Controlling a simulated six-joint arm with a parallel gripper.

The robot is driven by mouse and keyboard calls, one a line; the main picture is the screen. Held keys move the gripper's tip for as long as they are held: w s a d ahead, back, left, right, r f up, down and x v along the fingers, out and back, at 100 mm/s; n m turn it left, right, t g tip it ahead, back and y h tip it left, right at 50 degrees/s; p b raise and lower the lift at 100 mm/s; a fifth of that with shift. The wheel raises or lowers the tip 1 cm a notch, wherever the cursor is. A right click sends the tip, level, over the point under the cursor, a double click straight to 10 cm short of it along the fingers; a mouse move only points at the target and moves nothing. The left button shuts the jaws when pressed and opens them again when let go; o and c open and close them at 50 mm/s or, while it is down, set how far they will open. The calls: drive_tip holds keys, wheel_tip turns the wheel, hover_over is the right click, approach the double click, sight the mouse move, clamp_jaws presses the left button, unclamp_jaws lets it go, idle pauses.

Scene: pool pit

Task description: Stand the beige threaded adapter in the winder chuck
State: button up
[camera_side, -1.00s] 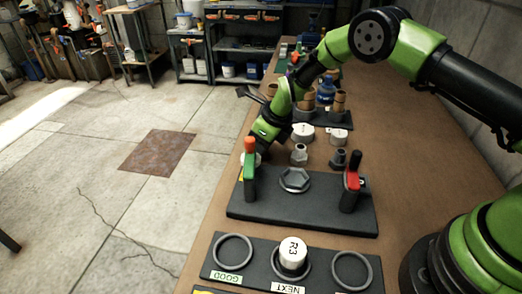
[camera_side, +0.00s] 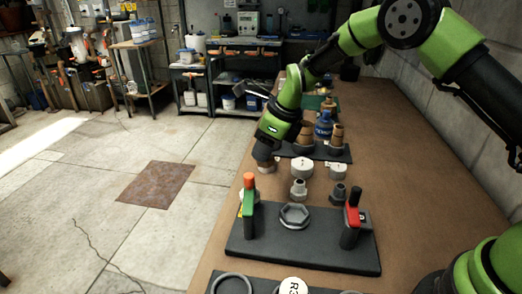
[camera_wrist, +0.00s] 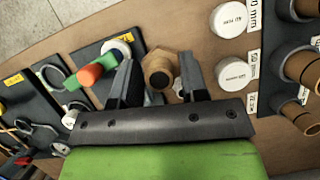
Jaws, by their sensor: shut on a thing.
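The beige threaded adapter (camera_wrist: 158,70) sits between the two dark fingers of my gripper (camera_wrist: 158,62) in the wrist view, its hexagonal end and round hole facing the camera. My gripper is shut on it. In the side view my gripper (camera_side: 264,152) points down past the far left of the chuck plate, with a brownish piece at its tip; the fingers are hard to make out there. The winder chuck (camera_side: 294,215) is a grey hexagonal ring on a black plate (camera_side: 275,249), apart from my gripper. I cannot make out the chuck in the wrist view.
An orange-topped green handle (camera_side: 249,196) and a red and black handle (camera_side: 352,218) flank the chuck. Grey fittings (camera_side: 299,190) and white round caps (camera_side: 302,168) stand behind it. Brown pipe pieces (camera_side: 337,136) and a blue item (camera_side: 324,124) stand farther back. Bare bench lies at right.

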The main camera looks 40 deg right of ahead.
drive_tip(key=s+n+g+y, duration=0.2)
drive_tip(key=s+n+g, duration=0.2)
drive_tip(key=s+n, duration=0.7)
drive_tip(key=n, duration=0.2)
hover_over(294, 216)
drive_tip(key=shift+g, duration=0.3)
drive_tip(key=shift+f, duration=2.3)
drive_tip(key=shift+f, duration=0.2)
drive_tip(key=shift+f, duration=0.8)
drive_tip(key=shift+f, duration=0.1)
drive_tip(key=o, duration=1.4)
